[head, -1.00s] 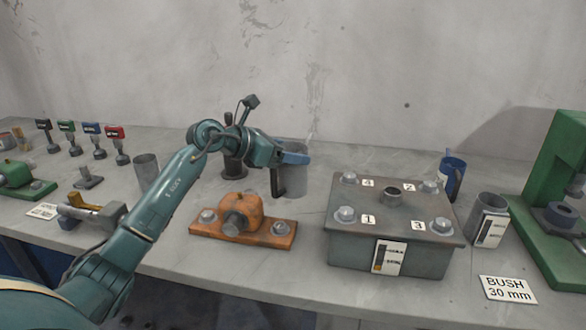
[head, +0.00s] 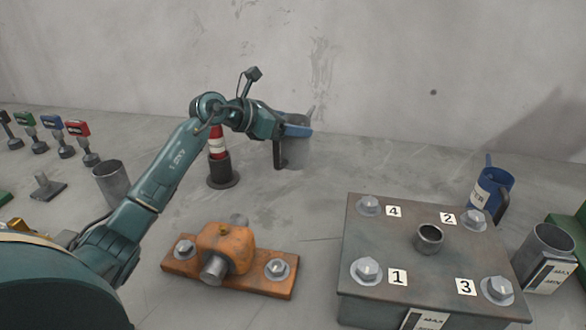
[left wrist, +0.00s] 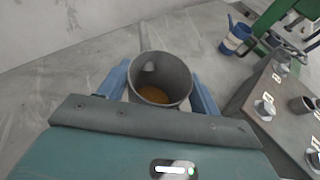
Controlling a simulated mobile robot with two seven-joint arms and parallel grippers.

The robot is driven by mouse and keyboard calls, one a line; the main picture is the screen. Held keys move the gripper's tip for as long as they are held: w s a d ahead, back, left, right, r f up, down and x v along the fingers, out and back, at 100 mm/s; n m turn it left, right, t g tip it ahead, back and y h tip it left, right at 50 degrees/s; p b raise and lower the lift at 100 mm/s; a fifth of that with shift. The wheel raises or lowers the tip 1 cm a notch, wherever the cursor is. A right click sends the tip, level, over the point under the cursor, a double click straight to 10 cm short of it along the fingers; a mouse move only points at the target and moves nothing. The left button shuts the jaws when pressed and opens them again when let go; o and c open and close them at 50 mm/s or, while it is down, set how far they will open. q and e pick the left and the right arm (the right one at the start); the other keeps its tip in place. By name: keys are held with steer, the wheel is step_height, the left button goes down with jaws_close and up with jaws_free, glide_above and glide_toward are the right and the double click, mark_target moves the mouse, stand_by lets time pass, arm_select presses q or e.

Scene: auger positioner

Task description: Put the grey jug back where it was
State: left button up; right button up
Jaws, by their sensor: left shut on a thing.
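The grey jug (head: 297,152) is at the back of the bench near the wall in the head view. My left gripper (head: 298,131) is shut on it. In the left wrist view the grey jug (left wrist: 160,75) stands between the two blue fingers, with amber liquid at its bottom. In the head view the gripper and its fingers partly cover the jug. I cannot tell whether its base touches the bench. My right gripper is in neither view.
A red-and-white object on a dark round stand (head: 222,172) is left of the jug. An orange bearing block (head: 225,250) and a grey bolted box (head: 400,225) are nearer. A blue jug (head: 492,190) stands right. The bench around the grey jug is clear.

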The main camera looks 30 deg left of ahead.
mark_target(282, 154)
arm_select(q)
step_height(282, 154, down, 4)
steer(key=shift+s, duration=0.1)
steer(key=shift+f, duration=2)
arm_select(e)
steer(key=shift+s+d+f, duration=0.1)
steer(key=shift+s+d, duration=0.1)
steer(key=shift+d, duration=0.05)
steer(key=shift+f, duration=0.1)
arm_select(q)
steer(key=o, duration=0.8)
steer(key=shift+f, duration=0.2)
steer(key=o, duration=0.4)
steer(key=shift+o, duration=0.2)
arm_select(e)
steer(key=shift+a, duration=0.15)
arm_select(q)
steer(key=shift+r, duration=0.1)
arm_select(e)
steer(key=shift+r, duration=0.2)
